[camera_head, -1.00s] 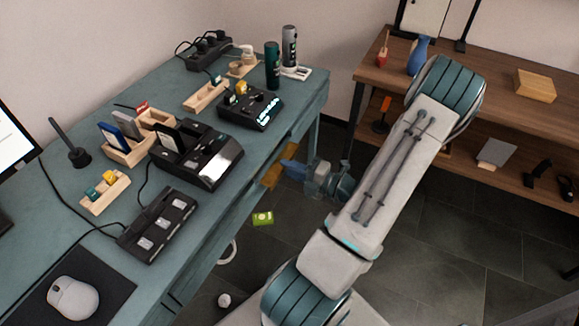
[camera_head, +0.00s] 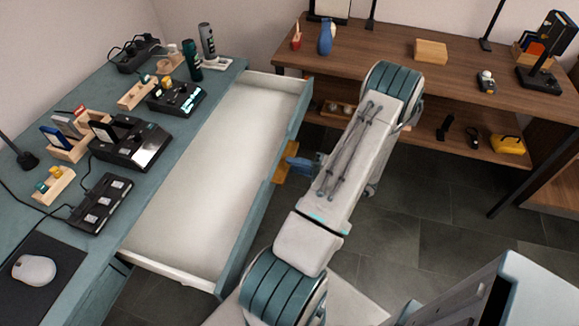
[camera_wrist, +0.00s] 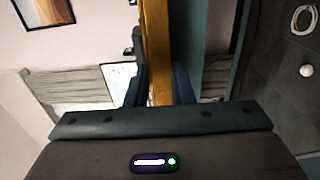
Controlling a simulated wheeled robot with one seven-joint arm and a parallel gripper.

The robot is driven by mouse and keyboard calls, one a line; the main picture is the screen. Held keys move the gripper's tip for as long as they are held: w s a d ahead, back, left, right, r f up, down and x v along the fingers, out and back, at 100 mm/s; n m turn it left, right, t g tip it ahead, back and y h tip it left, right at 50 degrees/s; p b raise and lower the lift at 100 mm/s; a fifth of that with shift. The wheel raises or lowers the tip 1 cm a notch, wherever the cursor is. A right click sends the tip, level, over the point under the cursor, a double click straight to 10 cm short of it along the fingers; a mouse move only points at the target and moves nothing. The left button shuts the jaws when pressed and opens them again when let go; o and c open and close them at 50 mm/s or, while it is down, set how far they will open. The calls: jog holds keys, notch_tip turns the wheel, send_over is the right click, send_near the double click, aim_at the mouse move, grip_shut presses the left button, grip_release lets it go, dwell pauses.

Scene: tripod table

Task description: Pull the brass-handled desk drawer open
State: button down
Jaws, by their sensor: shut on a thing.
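The desk drawer (camera_head: 207,165) stands far out from the teal desk (camera_head: 58,104), its white inside bare and empty. Its brass handle (camera_head: 284,163) is on the teal drawer front (camera_head: 250,214). My gripper (camera_head: 298,163) is shut on the handle, with its blue fingers at the handle's outer side. In the wrist view the handle (camera_wrist: 157,50) runs as a yellow bar between the dark blue fingers (camera_wrist: 158,86). Part of the grip is hidden by my arm in the head view.
Chargers, wooden holders, bottles and a mouse (camera_head: 34,269) stand on the desk top, clear of the drawer. A wooden table (camera_head: 385,42) with a lower shelf stands at the back right. Dark tiled floor (camera_head: 400,225) is open to the right of my arm.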

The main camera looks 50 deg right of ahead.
jog(key=shift+s+d+f, duration=0.1)
jog(key=shift+s+f, duration=0.1)
jog(key=shift+s, duration=0.25)
jog(key=shift+s+d+f, duration=0.1)
jog(key=shift+s+f, duration=0.05)
jog(key=shift+s, duration=0.3)
jog(key=c, duration=1.3)
grip_release()
jog(key=shift+d+r, duration=0.1)
jog(key=shift+r, duration=0.05)
jog(key=v, duration=1.3)
jog(key=shift+s+d+b, duration=0.15)
jog(key=shift+s+b, duration=0.15)
jog(key=shift+s, duration=0.05)
